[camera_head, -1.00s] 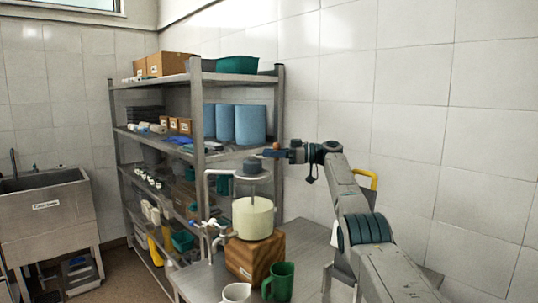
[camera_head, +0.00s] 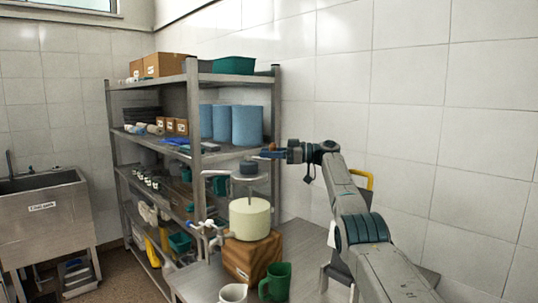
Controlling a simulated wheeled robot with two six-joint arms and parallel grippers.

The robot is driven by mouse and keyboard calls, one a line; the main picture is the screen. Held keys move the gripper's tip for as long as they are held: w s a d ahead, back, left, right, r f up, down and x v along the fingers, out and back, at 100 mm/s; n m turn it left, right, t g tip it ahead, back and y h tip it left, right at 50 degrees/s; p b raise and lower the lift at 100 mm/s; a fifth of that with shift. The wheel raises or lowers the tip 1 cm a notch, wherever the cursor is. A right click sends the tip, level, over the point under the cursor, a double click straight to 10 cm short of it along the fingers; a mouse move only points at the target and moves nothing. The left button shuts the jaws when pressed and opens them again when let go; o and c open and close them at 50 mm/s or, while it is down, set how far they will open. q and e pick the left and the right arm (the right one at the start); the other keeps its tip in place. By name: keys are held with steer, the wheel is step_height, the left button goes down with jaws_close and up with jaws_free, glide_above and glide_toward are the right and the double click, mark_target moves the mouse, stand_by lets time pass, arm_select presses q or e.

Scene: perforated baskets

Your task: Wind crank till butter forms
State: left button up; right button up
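A churn with a cream-coloured drum (camera_head: 250,219) stands on a wooden block (camera_head: 252,258) on the metal table. Above the drum is a round metal plate with a dark hub (camera_head: 248,168). A small orange-brown crank knob (camera_head: 272,147) shows at the upper right of the hub. The inside of the drum is hidden. My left gripper is out of view.
A green mug (camera_head: 276,281) and a white mug (camera_head: 233,293) stand at the table's front, close to the block. A loaded shelf rack (camera_head: 196,130) stands behind and left. A metal sink (camera_head: 42,215) is at far left. Tiled wall is behind my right arm.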

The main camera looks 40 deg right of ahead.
steer(key=shift+w+r, duration=0.1)
steer(key=shift+r, duration=0.4)
step_height(320, 180, up, 2)
steer(key=shift+b, duration=0.3)
steer(key=shift+r, duration=0.2)
arm_select(q)
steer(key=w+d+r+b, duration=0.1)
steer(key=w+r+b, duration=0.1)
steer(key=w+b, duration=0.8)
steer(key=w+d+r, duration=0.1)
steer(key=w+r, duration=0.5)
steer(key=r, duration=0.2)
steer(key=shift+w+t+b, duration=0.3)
steer(key=shift+b, duration=0.1)
arm_select(e)
steer(key=s+a+r, duration=0.1)
steer(key=s+a, duration=0.8)
steer(key=s, duration=0.4)
steer(key=shift+a+r, duration=0.3)
